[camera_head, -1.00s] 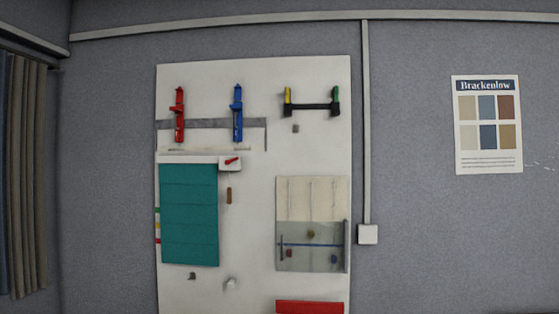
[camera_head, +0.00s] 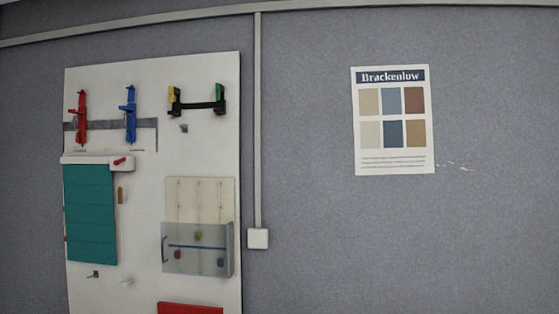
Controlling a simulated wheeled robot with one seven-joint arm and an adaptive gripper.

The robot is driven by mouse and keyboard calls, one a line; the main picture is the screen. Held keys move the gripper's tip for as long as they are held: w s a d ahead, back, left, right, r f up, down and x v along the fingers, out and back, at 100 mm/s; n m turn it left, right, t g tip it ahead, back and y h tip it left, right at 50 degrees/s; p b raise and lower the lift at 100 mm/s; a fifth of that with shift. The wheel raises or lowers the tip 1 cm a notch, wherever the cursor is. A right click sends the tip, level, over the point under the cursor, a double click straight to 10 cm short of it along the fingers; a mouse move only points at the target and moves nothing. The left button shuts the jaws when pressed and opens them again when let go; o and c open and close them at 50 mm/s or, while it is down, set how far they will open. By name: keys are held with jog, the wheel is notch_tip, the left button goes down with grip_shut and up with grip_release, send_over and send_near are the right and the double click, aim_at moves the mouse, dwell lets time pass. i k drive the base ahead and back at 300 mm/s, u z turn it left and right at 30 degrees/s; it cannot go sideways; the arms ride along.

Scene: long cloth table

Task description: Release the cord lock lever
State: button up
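A white board (camera_head: 140,200) hangs on the grey wall in the left half of the head view. A teal blind (camera_head: 89,215) hangs on its left side below a white rail (camera_head: 84,160). A small white block with a red lever (camera_head: 120,161) sits at the right end of that rail; the lever slants slightly. It looks like the cord lock, though it is small here. A brown toggle (camera_head: 120,194) hangs below the block. My gripper is not in view.
A red clamp (camera_head: 81,118), a blue clamp (camera_head: 130,114) and a black bar (camera_head: 200,106) are on the upper board. A clear-fronted panel (camera_head: 197,249) is at lower right. A wall box (camera_head: 258,239) and poster (camera_head: 394,120) are further right.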

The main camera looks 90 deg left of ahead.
aim_at(116, 163)
jog(key=i, duration=0.1)
jog(key=u, duration=2.85)
